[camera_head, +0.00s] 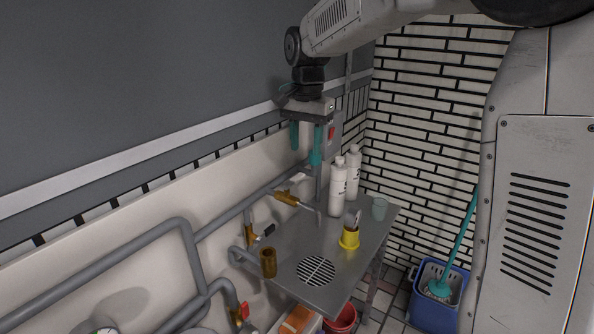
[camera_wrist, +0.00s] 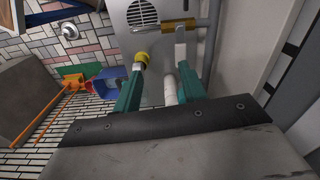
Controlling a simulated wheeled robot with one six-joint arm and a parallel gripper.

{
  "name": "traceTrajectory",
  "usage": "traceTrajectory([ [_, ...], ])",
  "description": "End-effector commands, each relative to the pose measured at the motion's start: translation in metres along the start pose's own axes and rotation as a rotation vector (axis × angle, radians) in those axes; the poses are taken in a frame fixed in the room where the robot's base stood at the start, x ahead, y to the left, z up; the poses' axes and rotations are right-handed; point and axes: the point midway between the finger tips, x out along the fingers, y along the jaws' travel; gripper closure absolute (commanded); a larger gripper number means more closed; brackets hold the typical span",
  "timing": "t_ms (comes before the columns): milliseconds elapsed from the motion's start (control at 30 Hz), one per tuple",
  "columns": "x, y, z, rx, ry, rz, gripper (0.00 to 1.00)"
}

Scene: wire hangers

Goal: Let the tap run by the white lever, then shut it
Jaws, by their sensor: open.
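The tap's brass body (camera_head: 287,198) sits on a grey pipe by the wall, above the metal counter. Its white lever (camera_head: 298,178) sticks up at its top. In the wrist view the brass body (camera_wrist: 180,28) is at the top, with the white lever (camera_wrist: 180,50) in front of the right fingertip. My gripper (camera_head: 305,156) points down above the lever with its teal fingers apart. In the wrist view my gripper (camera_wrist: 160,72) is open and nothing is gripped. I cannot tell whether the right finger touches the lever. No running water shows.
Two white bottles (camera_head: 338,188) stand behind the tap, close to my gripper. A black-levered valve (camera_head: 267,230) is on the left. A blue bucket (camera_head: 434,306) stands on the floor.

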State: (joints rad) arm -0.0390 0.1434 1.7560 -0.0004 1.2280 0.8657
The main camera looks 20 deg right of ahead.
Motion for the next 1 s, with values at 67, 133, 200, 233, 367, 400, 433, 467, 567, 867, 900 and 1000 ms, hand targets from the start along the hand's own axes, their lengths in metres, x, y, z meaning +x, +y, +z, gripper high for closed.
traceTrajectory([
  [67, 0.012, -0.019, -0.014, 0.050, -0.006, 0.007, 0.58],
  [133, 0.017, -0.029, -0.021, 0.084, -0.008, 0.009, 0.58],
  [200, 0.022, -0.035, -0.026, 0.104, -0.009, 0.011, 0.58],
  [233, 0.024, -0.037, -0.027, 0.110, -0.009, 0.011, 0.58],
  [367, 0.036, -0.038, -0.028, 0.118, -0.011, 0.014, 0.58],
  [400, 0.042, -0.038, -0.028, 0.118, -0.011, 0.013, 0.58],
  [433, 0.047, -0.038, -0.028, 0.118, -0.010, 0.013, 0.58],
  [467, 0.052, -0.038, -0.027, 0.118, -0.011, 0.014, 0.58],
  [567, 0.068, -0.038, -0.027, 0.117, -0.011, 0.014, 0.58],
  [867, 0.099, -0.037, -0.027, 0.116, -0.009, 0.011, 0.58],
  [900, 0.100, -0.037, -0.027, 0.116, -0.009, 0.011, 0.58],
  [1000, 0.101, -0.037, -0.027, 0.116, -0.009, 0.011, 0.58],
])
